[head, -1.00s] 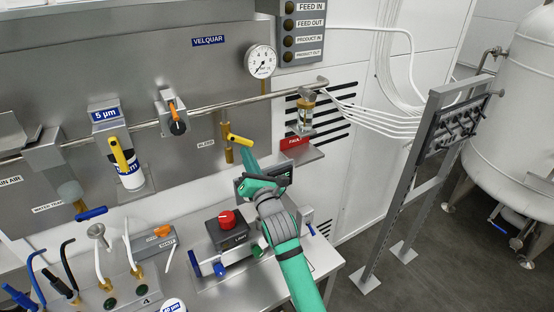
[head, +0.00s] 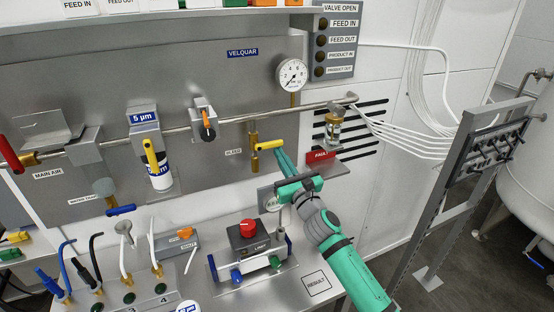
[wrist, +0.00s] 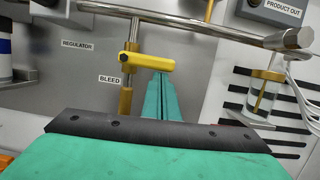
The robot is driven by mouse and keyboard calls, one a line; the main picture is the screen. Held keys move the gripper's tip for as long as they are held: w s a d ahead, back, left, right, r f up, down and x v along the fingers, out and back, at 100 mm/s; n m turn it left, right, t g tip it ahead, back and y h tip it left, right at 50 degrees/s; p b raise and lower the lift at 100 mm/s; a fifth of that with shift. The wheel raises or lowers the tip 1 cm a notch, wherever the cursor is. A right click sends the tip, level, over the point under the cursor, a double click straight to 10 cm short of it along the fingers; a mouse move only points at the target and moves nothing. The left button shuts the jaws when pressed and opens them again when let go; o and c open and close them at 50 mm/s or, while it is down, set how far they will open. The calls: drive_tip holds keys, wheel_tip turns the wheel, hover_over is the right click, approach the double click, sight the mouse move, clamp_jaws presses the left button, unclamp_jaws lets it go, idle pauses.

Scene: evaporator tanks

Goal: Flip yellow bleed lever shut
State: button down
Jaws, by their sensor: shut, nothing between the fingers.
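The yellow bleed lever (head: 271,145) sits on a brass valve (head: 254,158) hanging below the pipe, right of the BLEED label. It lies nearly level across the valve, its free end to the right. In the wrist view the lever (wrist: 148,62) also runs crosswise to the upright brass body. My green gripper (head: 281,153) is shut and empty, its tips just below the lever's free end. In the wrist view the shut fingers (wrist: 161,80) reach up to the lever's right part and overlap it from below. I cannot tell whether they touch.
A pressure gauge (head: 292,75) is above right of the lever. A small clear-bowled fitting (head: 333,128) and a red tag (head: 321,156) are to the right. An orange-handled regulator (head: 206,125) is left. A box with a red knob (head: 248,229) stands on the bench below.

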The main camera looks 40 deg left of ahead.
drive_tip(key=shift+r, duration=0.1)
idle(0.5)
wheel_tip(320, 180, down, 4)
drive_tip(key=v, duration=1)
idle(0.4)
